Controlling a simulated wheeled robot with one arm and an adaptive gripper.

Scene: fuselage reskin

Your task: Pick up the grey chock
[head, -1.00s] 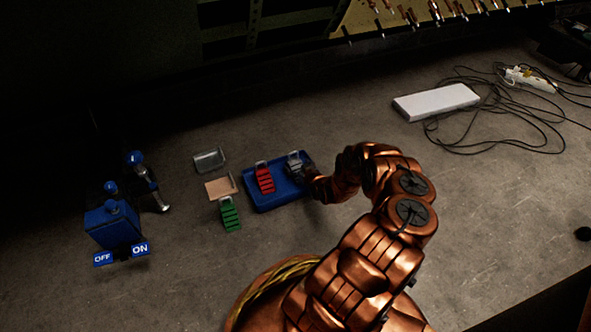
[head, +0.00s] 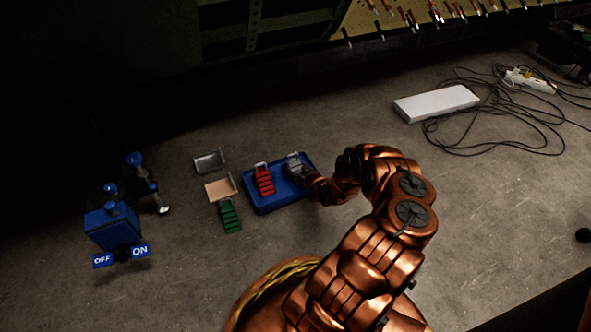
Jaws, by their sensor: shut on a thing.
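The grey chock (head: 293,161) is at the right end of the blue tray (head: 262,207), beside the red chock (head: 264,180). My gripper (head: 301,170) reaches in from the right at the tray's right edge and is shut on the grey chock. The fingers are small and dark here, and they and my wrist hide part of the chock. I cannot tell whether the chock is clear of the tray floor. The red chock lies in the tray's left half.
A blue box with ON and OFF signs (head: 113,228) stands further left. A white slab (head: 436,103) and cables lie at the back right.

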